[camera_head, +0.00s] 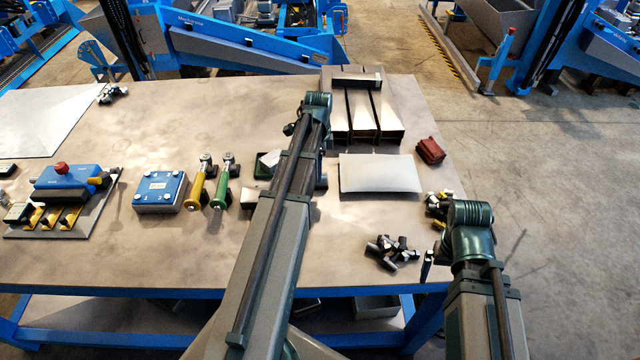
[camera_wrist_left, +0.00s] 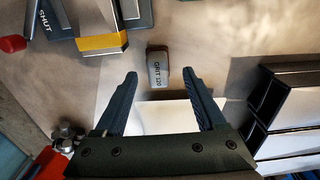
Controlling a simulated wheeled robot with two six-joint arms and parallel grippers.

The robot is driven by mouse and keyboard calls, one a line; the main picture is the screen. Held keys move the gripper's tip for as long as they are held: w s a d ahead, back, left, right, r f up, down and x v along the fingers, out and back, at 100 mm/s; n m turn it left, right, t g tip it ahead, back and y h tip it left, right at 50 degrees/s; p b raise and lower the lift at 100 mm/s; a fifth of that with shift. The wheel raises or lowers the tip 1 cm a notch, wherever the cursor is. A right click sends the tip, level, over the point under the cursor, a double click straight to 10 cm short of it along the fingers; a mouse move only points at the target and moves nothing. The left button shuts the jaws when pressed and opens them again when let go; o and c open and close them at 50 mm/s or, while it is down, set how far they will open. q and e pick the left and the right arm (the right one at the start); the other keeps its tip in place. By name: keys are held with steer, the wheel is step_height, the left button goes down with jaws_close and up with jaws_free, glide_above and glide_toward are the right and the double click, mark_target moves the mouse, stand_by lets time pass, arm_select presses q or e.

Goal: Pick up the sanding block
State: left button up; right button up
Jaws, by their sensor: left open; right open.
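The sanding block is a small grey block marked "GRIT 120" (camera_wrist_left: 157,69). In the left wrist view it lies on the tabletop, just beyond the gap between my left fingertips. My left gripper (camera_wrist_left: 160,74) is open and empty, its fingers apart on either side of the line to the block. In the head view my left arm covers the area around the block, so I cannot make out the block or the left gripper there.
A pale sheet (camera_head: 380,174) lies in front of metal channels (camera_head: 375,118). A dark red block (camera_head: 430,151) and a pile of small dark parts (camera_head: 392,252) are to the right. Yellow-handled (camera_head: 195,190) and green-handled (camera_head: 221,190) tools and a blue box (camera_head: 160,191) stand left.

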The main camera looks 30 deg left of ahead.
arm_select(q)
steer(key=f+b, duration=0.2)
steer(key=f, duration=0.1)
steer(key=f+b, duration=0.1)
steer(key=shift+d+f+b, duration=0.15)
steer(key=shift+d+b, duration=0.1)
steer(key=shift+b, duration=0.05)
jaws_close()
